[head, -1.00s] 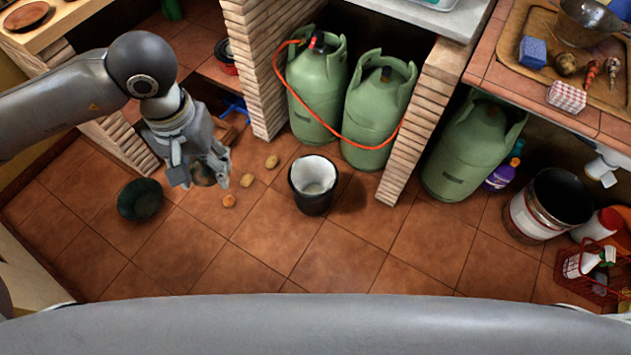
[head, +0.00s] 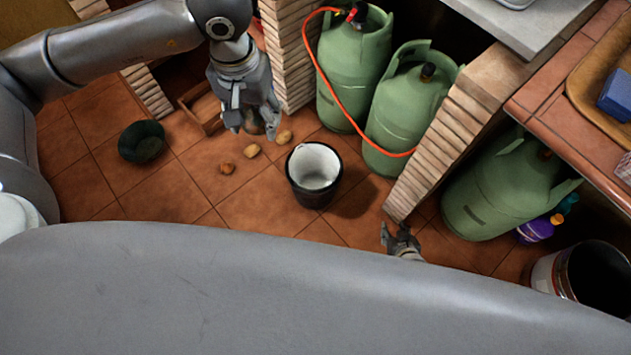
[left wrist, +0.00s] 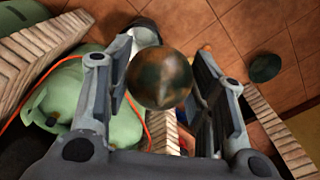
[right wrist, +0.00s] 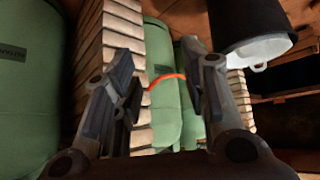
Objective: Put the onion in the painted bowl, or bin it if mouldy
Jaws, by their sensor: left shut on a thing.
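My left gripper (head: 248,122) is shut on the onion (left wrist: 160,78), a round brown thing with dark greenish patches, held above the floor. In the head view the onion (head: 256,126) is partly hidden by the fingers. The black bin (head: 315,174) with a white inside stands on the tiles, right of that gripper; it also shows in the left wrist view (left wrist: 146,33). A dark green bowl (head: 142,142), perhaps the painted one, sits on the floor to the left; its decoration is unclear. My right gripper (head: 400,240) is low at the right, open and empty (right wrist: 160,62).
Small brown vegetables (head: 252,150) lie on the floor left of the bin. Green gas cylinders (head: 405,105) and a brick pillar (head: 450,140) stand behind and right. A dark-mouthed bucket (head: 548,272) is far right. Tiles between bowl and bin are mostly clear.

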